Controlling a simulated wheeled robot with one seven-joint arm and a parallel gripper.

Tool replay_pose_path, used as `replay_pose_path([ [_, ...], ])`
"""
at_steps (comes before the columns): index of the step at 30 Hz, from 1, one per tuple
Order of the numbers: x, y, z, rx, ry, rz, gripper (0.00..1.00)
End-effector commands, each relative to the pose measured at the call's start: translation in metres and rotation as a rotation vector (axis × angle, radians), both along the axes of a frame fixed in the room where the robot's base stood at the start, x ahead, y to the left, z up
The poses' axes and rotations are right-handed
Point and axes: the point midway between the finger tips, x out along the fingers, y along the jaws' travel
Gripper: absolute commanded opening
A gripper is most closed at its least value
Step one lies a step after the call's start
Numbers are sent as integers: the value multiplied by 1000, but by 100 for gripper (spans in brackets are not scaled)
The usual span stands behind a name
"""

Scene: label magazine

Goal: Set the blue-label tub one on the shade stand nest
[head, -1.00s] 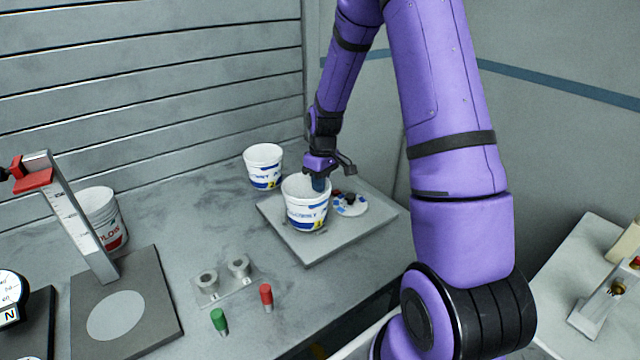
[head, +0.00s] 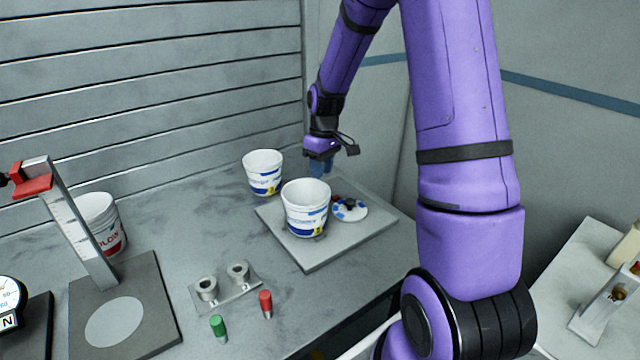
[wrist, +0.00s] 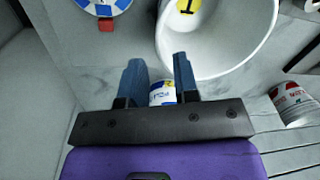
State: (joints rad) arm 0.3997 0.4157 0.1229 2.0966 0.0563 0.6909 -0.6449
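The blue-label tub one (head: 305,222), white with a yellow number patch, stands upright on a grey square plate (head: 313,260), next to a round blue-and-white swatch disc (head: 349,209). Its open mouth fills the top of the wrist view (wrist: 222,38), with a yellow 1 patch seen there. My gripper (head: 320,170) is behind and above the tub, apart from it in the head view. In the wrist view its two blue fingers (wrist: 157,65) are spread with nothing held between them. The head view does not show any nest under the tub.
Another blue-label tub (head: 263,177), marked 2, stands close behind left. A red-label tub (head: 100,218) is far left behind a post stand (head: 150,300) with a red clamp.

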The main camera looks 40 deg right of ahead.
Motion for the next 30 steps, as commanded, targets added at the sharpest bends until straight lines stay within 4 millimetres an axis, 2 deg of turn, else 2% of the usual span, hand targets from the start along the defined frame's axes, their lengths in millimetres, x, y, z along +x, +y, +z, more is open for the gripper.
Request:
replay_pose_path([
  [3, 1, -3, 23, -1, -3, -1, 28],
  [6, 2, -4, 37, -1, -2, -1, 28],
  [13, 1, -4, 56, -2, -3, -1, 28],
  [17, -7, 5, 75, -18, -20, -11, 28],
  [23, -39, 35, 129, -62, -88, -56, 28],
  [30, -93, 71, 184, -97, -181, -123, 28],
])
